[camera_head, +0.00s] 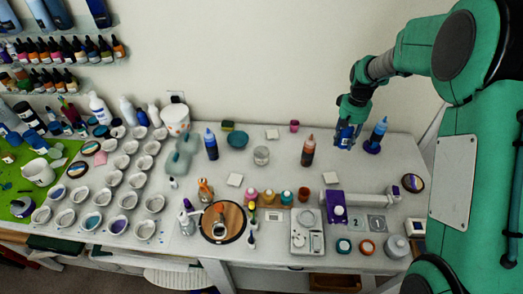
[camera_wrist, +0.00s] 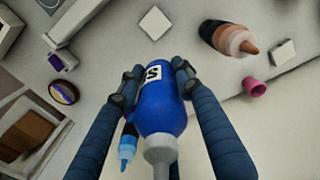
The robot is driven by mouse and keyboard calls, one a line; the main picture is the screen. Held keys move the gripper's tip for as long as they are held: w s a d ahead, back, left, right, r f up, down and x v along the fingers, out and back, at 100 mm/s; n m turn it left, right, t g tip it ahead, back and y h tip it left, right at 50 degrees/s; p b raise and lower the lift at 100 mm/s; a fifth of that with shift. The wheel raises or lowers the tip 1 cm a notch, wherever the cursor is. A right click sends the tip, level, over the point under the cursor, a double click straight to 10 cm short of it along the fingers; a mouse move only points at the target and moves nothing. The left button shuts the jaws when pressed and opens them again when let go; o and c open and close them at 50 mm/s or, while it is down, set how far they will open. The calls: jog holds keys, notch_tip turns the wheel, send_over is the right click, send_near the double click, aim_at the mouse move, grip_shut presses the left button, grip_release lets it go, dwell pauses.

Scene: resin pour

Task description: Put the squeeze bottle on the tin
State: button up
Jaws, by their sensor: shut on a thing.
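My gripper (camera_head: 349,118) is shut on a blue squeeze bottle (camera_wrist: 164,108) with a pale grey nozzle and a white label. In the wrist view my gripper's fingers (camera_wrist: 153,82) press on both sides of it, with the nozzle toward the camera. In the head view the bottle (camera_head: 345,137) is mostly hidden by the fingers, at the back right of the table. I cannot tell for certain which thing is the tin. A round, flat, dark-rimmed piece (camera_head: 413,183) lies at the right edge; it also shows in the wrist view (camera_wrist: 64,92).
A blue bottle with a light blue nozzle (camera_head: 379,132) stands close to the right of my gripper. A dark bottle with an orange tip (camera_head: 308,151) stands to the left, with a pink cup (camera_head: 294,126) behind. Several bottles and a scale (camera_head: 307,240) crowd the front.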

jog(key=s+a+n+p, duration=0.2)
jog(key=s+a, duration=0.4)
jog(key=a, duration=0.7)
jog(key=s+a+n+p, duration=0.3)
jog(key=s+a, duration=0.3)
jog(key=a, duration=0.7)
notch_tip(320, 180, down, 5)
jog(key=shift+a+r, duration=0.1)
jog(key=shift+a, duration=0.05)
jog(key=shift+w, duration=0.1)
send_over(262, 152)
jog(key=shift+w+a+f, duration=0.1)
jog(key=shift+f, duration=0.65)
jog(key=shift+f, duration=1.75)
